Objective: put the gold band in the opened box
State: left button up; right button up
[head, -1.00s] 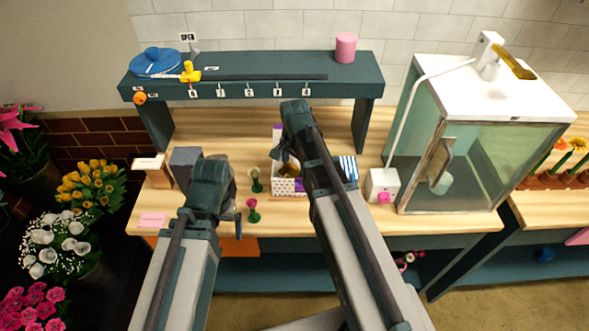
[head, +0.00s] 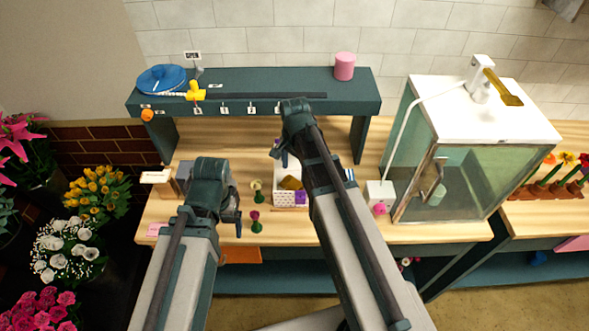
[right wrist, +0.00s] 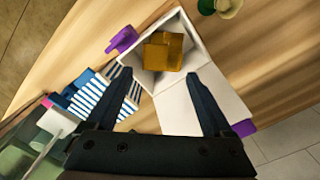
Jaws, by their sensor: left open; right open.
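The gold band (right wrist: 163,51) lies inside the opened white box (right wrist: 178,104), and no finger touches it in the right wrist view. In the head view the gold band (head: 291,183) also shows inside the box (head: 291,199), near the middle of the bench. The box's white lid panel is folded open. My right gripper (right wrist: 161,78) is open and empty above the box, its fingers apart on either side of the opening. My left gripper (head: 236,213) is open and empty, left of the box and close to the flowers.
Two small flowers in green holders, one cream (head: 256,192) and one dark pink (head: 255,222), stand between my left gripper and the box. Blue-and-white striped things (right wrist: 92,98) lie beside the box. A glass cabinet (head: 455,185) stands at the right.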

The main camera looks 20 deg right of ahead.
aim_at(295, 182)
pick_arm(q)
notch_tip(295, 182, up, 6)
jog(key=p, duration=0.4)
jog(key=shift+p, duration=0.4)
pick_arm(e)
notch_tip(295, 182, up, 6)
pick_arm(q)
jog(key=shift+f, duration=0.1)
pick_arm(e)
jog(key=shift+f, duration=0.1)
